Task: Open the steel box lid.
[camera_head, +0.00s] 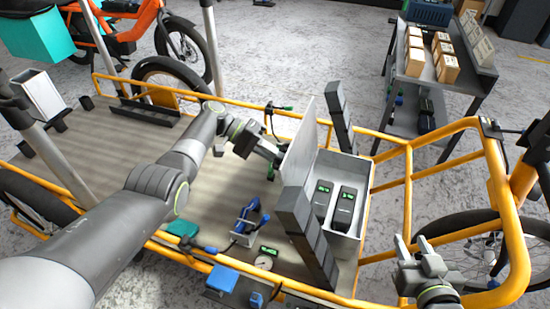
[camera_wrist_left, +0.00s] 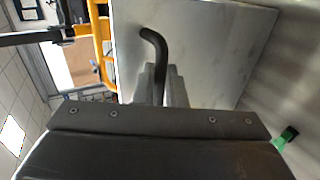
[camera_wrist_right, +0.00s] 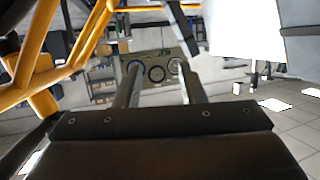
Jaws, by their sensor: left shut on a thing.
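The steel box (camera_head: 335,222) stands on the cargo bike's bed. Its lid (camera_head: 299,146) is raised to about upright on the box's left side, and two dark devices with green displays (camera_head: 344,206) show inside. My left gripper (camera_head: 277,156) is at the lid's outer face. In the left wrist view its fingers (camera_wrist_left: 172,88) are shut on the dark bent handle (camera_wrist_left: 152,45) of the lid (camera_wrist_left: 205,50). My right gripper (camera_head: 418,250) is open and empty, to the right of the box near the yellow frame. Its parted fingers also show in the right wrist view (camera_wrist_right: 160,85).
Dark upright posts (camera_head: 308,238) stand close to the box at front and back. The yellow rail (camera_head: 408,190) runs around the bed. A blue clamp-like tool (camera_head: 245,220) lies on the bed left of the box. A grey cart (camera_head: 468,82) with cartons stands behind right.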

